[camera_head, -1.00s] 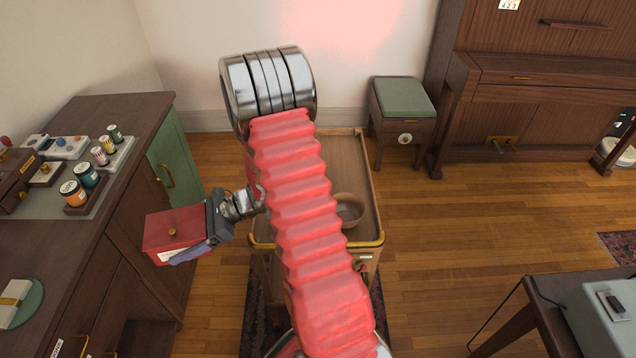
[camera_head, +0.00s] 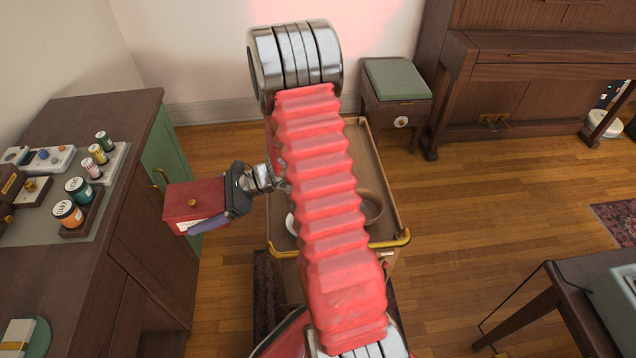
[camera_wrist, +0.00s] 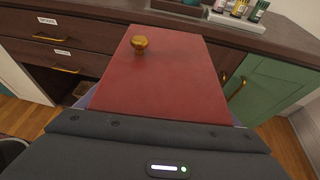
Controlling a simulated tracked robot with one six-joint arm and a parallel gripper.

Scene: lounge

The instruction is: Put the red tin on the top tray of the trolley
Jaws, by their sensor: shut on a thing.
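The red tin (camera_head: 194,204) is a box with a small brass knob on its lid and a pale label on its side. My gripper (camera_head: 222,206) is shut on it and holds it in the air between the dark cabinet and the trolley. In the wrist view the tin (camera_wrist: 160,80) fills the middle, its knob toward the far left. The trolley (camera_head: 390,185) is wooden with a yellow front handle; my red-sleeved arm hides much of its top tray. A brown bowl (camera_head: 373,207) sits on that tray, and part of a white item shows left of my arm.
The dark cabinet (camera_head: 125,130) at left bears several jars and small boxes. A green-topped stool (camera_head: 397,80) stands behind the trolley at right, beside the piano (camera_head: 530,85). A table (camera_head: 570,295) is at front right. Wood floor (camera_head: 470,210) between is clear.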

